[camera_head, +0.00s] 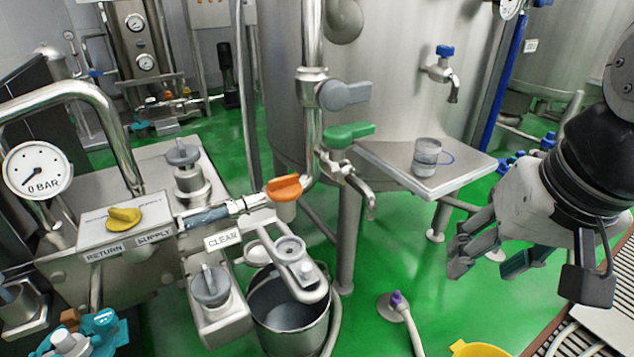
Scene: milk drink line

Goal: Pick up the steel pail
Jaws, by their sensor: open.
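A grey steel-looking pail (314,335) stands low at the bottom centre, under the pipework. A valve arm covers part of its mouth, and its lower edge is cut off by the frame. A small grey vessel (427,152) with a blue loop beside it stands upright on a steel shelf (395,160) in front of the tank; it also looks pail-like, and I cannot tell which one the task names. My gripper (487,264) hangs at the right, open and empty, its fingers pointing down and left. It is apart from both vessels, lower right of the shelf in the picture.
A tap (441,68) with a blue handle sticks out of the tank above the shelf. Pipes with an orange valve handle (284,188) and a green one (348,134) stand left of the shelf. A hose fitting (396,302) and yellow object (478,350) lie low on the green floor.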

